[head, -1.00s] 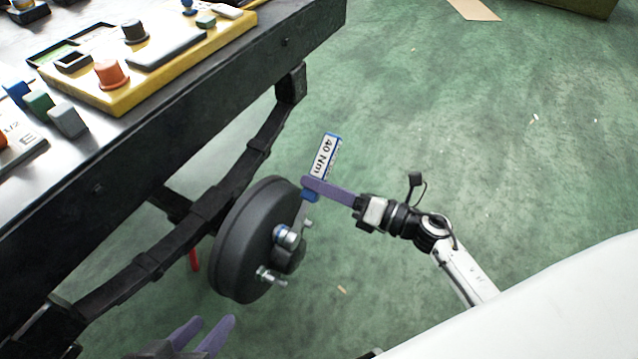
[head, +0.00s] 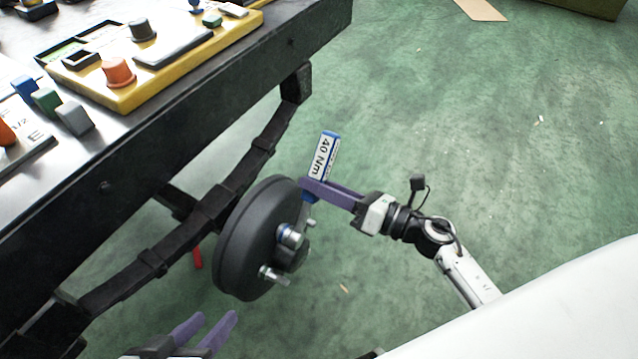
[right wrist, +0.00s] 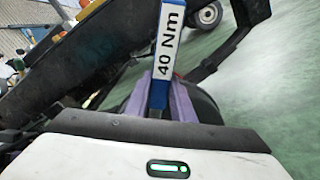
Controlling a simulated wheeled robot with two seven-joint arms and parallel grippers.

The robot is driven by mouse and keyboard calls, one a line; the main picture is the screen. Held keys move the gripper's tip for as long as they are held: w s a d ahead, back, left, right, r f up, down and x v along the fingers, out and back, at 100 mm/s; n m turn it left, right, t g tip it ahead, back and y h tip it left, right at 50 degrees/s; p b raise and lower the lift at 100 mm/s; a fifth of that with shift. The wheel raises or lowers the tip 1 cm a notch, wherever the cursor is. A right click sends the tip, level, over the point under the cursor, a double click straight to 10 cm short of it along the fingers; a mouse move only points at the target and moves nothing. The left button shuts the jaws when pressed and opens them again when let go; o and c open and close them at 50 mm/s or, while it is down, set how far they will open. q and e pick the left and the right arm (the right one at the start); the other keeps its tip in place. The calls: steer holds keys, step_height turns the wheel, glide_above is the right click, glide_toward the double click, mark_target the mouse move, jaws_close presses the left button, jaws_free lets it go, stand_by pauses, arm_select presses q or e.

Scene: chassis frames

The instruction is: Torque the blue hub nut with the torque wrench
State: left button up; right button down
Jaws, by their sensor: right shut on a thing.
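The torque wrench (head: 323,156) has a blue and white handle marked "40 Nm". It also shows upright between the fingers in the right wrist view (right wrist: 168,40). My right gripper (head: 312,190) is shut on the wrench near the lower end of its handle. The wrench's grey shaft runs down to the hub of a dark round drum (head: 245,240). A socket with a small blue patch (head: 288,236) sits at the hub face; whether it is fully seated on the blue nut I cannot tell. My left gripper (head: 210,328) is open and empty at the bottom left, below the drum.
A dark bar (head: 190,225) runs diagonally behind the drum, under the table edge. A yellow tray (head: 125,100) with coloured parts and several small blocks lie on the table. A bare stud (head: 274,276) sticks out of the hub.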

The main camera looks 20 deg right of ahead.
steer(key=shift+s+r, duration=0.1)
steer(key=shift+v, duration=1.4)
steer(key=shift+d, duration=0.1)
steer(key=shift+v, duration=2.4)
